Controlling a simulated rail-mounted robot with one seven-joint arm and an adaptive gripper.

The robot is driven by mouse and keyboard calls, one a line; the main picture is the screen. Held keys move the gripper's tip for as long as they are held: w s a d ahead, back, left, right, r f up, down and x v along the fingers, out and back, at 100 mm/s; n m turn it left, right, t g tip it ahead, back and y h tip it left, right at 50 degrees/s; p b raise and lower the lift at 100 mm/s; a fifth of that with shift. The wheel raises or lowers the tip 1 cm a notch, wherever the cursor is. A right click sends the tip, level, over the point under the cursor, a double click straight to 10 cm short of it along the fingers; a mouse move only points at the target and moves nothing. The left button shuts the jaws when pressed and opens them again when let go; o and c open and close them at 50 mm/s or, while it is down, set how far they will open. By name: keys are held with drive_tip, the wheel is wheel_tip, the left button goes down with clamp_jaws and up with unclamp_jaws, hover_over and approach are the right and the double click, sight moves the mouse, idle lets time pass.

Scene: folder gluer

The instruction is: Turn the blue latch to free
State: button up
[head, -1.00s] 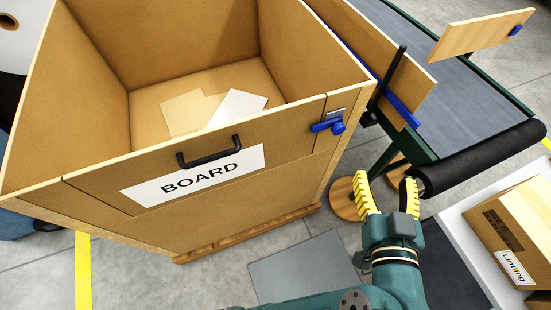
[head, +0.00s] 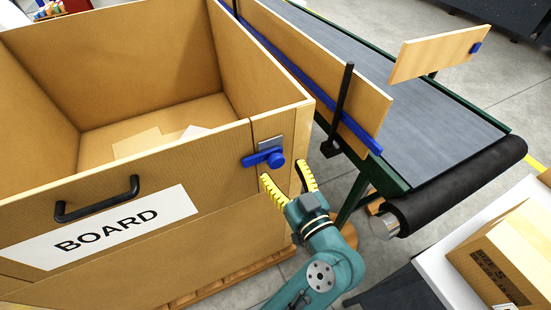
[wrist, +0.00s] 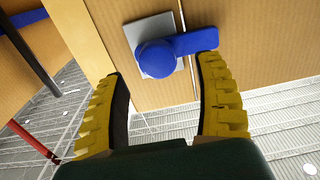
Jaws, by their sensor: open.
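The blue latch (head: 265,157) is on a grey plate at the top right corner of the front of a wooden box marked BOARD (head: 120,262). Its round knob is at the right and its bar points left, lying across the seam onto the front panel with the black handle (head: 97,199). My gripper (head: 287,180) is open and empty, just below and right of the latch. In the wrist view the latch knob (wrist: 157,58) shows beyond and between my yellow fingertips, with its bar reaching right past the right fingertip. I see no clear contact.
A conveyor (head: 400,110) with a black end roller (head: 460,185) runs behind and right of the box. A black post (head: 341,105) and an upright wooden board (head: 320,70) stand close right of the latch. A carton (head: 510,255) is at lower right.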

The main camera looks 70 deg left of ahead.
sight(278, 163)
drive_tip(key=a, duration=0.4)
drive_tip(key=shift+s+a, duration=0.15)
drive_tip(key=shift+s, duration=0.05)
drive_tip(key=c, duration=1.2)
drive_tip(key=shift+c, duration=0.3)
